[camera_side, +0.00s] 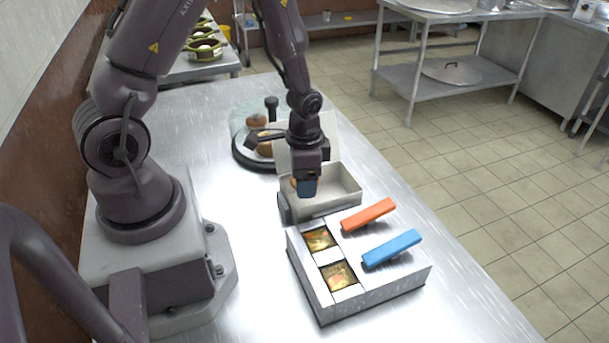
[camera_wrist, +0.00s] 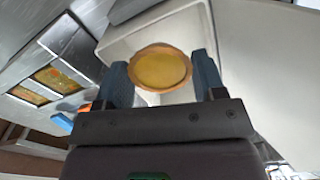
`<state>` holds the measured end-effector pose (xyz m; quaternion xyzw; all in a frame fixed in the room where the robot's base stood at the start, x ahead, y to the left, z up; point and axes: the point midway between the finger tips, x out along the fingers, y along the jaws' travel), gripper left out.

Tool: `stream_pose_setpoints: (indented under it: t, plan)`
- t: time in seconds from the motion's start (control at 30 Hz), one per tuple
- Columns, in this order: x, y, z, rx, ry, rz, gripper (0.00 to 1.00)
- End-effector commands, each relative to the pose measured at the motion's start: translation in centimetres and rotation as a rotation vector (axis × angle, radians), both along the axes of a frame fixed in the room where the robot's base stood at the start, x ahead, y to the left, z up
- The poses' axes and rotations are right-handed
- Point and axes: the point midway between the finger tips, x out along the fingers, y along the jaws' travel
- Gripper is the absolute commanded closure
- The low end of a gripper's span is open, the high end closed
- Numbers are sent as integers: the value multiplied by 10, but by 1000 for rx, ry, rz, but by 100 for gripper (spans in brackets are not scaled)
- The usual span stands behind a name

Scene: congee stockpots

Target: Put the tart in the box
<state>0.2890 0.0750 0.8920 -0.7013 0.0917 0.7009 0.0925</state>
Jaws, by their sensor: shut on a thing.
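In the wrist view a round tart (camera_wrist: 160,68) with a golden-yellow filling and brown crust sits between the two blue fingers of my gripper (camera_wrist: 160,80), which is shut on it. In the side view my gripper (camera_side: 307,187) points down at the open white box (camera_side: 343,190), over its left part. Only a sliver of the tart shows there, beside the fingers. The box lid stands up at the back. The box wall (camera_wrist: 120,42) also shows behind the tart in the wrist view. I cannot tell whether the tart touches the box floor.
A grey case (camera_side: 375,285) with an orange handle (camera_side: 368,214), a blue handle (camera_side: 391,248) and two food-filled wells stands in front of the box. A round tray (camera_side: 240,155) with baked items under a clear cover is behind it. The table's right side is clear.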

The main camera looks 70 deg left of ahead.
Motion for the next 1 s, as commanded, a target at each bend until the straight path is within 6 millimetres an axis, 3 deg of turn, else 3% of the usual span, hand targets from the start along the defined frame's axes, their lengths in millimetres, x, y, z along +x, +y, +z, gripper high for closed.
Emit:
stream_pose_setpoints:
  t: [0.5, 0.53, 0.67, 0.83, 0.93, 1.0]
  plan:
    - [0, 0, -4, 0, 0, 0, 60]
    - [0, 0, -4, 0, 0, 0, 34]
    - [0, 0, -4, 0, 0, 0, 7]
    - [0, 0, -4, 0, 0, 0, 7]
    - [0, 0, -4, 0, 0, 0, 22]
    - [0, 0, -4, 0, 0, 0, 22]
